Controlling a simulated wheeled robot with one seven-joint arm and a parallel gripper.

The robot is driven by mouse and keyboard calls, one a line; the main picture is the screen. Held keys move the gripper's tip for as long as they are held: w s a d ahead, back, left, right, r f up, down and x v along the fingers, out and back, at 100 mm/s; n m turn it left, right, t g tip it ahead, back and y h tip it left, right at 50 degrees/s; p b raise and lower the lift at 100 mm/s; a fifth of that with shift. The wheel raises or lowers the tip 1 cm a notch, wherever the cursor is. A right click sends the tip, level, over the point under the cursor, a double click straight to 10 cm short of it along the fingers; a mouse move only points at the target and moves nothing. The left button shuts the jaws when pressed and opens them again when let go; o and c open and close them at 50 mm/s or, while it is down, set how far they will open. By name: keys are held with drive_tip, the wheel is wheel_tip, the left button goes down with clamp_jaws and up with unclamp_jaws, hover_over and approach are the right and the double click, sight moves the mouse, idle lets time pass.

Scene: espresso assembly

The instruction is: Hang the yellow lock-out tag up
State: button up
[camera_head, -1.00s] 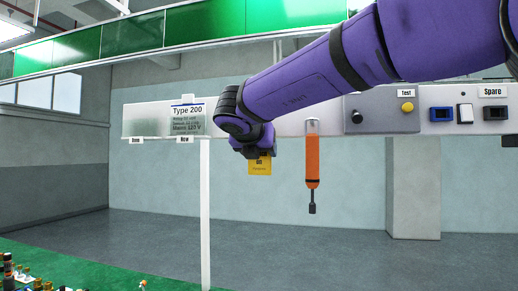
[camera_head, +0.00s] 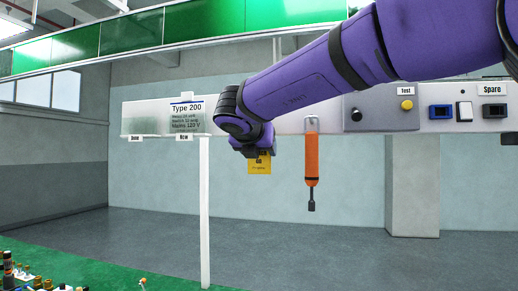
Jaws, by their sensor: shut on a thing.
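The yellow lock-out tag (camera_head: 260,167) hangs below my gripper (camera_head: 259,152), in front of the lower edge of the white board. My gripper is shut on the tag's upper part. The fingertips are small and partly hidden behind my purple wrist. The tag looks upright, with dark print on it. Any hook or peg for the tag is hidden behind my arm or cannot be made out.
An orange screwdriver (camera_head: 312,165) hangs from the board right of the tag. A grey box with a black knob (camera_head: 357,115) and yellow button (camera_head: 406,104) is further right, then spare switches (camera_head: 441,113). Clear bins (camera_head: 150,119) and a "Type 200" card (camera_head: 187,116) are at left.

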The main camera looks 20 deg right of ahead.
idle(0.4)
drive_tip(key=o, duration=1.4)
drive_tip(key=v, duration=0.8)
